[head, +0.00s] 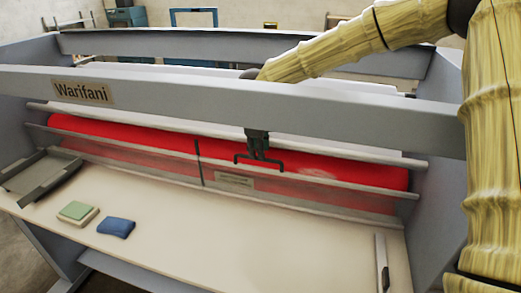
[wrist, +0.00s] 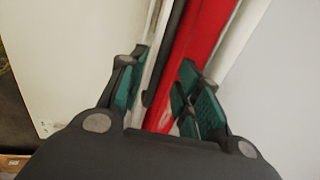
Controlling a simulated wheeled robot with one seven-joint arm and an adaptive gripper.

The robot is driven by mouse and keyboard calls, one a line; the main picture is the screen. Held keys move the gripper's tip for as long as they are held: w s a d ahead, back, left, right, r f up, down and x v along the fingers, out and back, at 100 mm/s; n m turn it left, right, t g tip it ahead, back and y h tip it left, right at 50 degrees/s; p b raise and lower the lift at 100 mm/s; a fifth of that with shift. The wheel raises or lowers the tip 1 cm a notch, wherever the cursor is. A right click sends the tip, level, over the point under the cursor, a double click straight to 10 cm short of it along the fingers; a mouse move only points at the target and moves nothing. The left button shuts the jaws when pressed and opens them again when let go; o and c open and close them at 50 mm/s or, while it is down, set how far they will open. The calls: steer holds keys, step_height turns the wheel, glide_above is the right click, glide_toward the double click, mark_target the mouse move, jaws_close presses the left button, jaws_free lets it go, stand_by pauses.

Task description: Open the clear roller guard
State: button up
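The clear roller guard (head: 120,152) is a long see-through panel across the front of the laminator, hanging down in front of the red roller (head: 110,132). A dark bracket-shaped handle (head: 280,166) sits on the guard near its middle, above a small label. My gripper (head: 258,155) reaches down from behind the upper beam to the handle and overlaps it in the head view. In the wrist view my gripper (wrist: 164,62) has its green-padded fingers apart. A dark bar, probably the handle (wrist: 166,50), lies between them beside the red roller (wrist: 197,45). Contact cannot be told.
The grey beam marked Warifani (head: 180,95) crosses in front of my arm, above the guard. On the pale table (head: 190,222) lie a green-topped block (head: 77,211), a blue pad (head: 116,228) and a grey tray (head: 40,173). The table's middle is clear.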

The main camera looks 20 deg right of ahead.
steer(key=shift+w+f+p, duration=0.25)
steer(key=shift+f+p, duration=0.1)
steer(key=shift+f, duration=0.9)
steer(key=shift+s+d, duration=0.1)
jaws_close()
